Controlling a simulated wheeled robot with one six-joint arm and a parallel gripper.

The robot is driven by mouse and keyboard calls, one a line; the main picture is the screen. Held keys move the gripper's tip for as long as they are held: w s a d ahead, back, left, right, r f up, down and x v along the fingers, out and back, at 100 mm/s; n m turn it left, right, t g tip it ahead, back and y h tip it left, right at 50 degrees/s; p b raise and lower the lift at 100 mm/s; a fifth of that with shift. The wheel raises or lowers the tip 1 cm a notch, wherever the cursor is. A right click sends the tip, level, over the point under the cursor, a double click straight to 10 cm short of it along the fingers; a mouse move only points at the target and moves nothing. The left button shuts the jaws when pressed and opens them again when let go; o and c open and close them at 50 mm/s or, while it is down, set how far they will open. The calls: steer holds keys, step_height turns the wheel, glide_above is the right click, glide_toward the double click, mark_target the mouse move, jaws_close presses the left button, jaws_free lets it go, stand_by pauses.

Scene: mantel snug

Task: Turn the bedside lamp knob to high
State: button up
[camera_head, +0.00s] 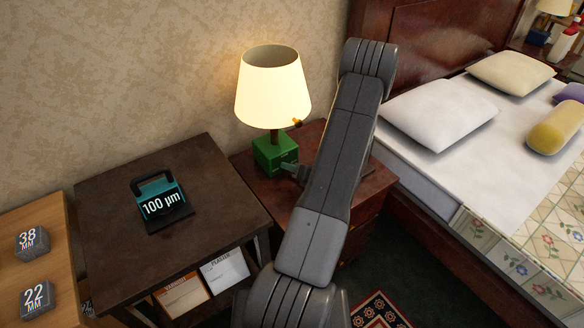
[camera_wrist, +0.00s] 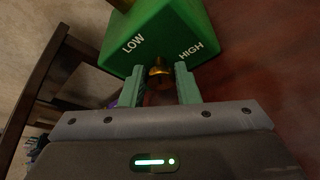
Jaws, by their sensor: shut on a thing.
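The bedside lamp has a glowing cream shade (camera_head: 273,95) and a green block base (camera_head: 268,152) on the reddish-brown nightstand. In the wrist view the green base (camera_wrist: 160,35) carries the words LOW on the left and HIGH on the right. A small brass knob (camera_wrist: 160,73) sits on the base's front, below and between the two words. My gripper (camera_wrist: 161,84) has its two green fingers on either side of the knob, shut on it. In the head view my gripper (camera_head: 290,170) is at the front right of the base. Which way the knob points is unclear.
A bed with a white pillow (camera_head: 438,112) stands to the right. The patterned wall (camera_head: 150,60) is close behind the lamp.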

steer(key=o, duration=0.9)
steer(key=shift+o, duration=0.2)
steer(key=v, duration=1.3)
steer(key=shift+s+d+r, duration=0.1)
steer(key=shift+s+d, duration=0.15)
steer(key=shift+s, duration=0.05)
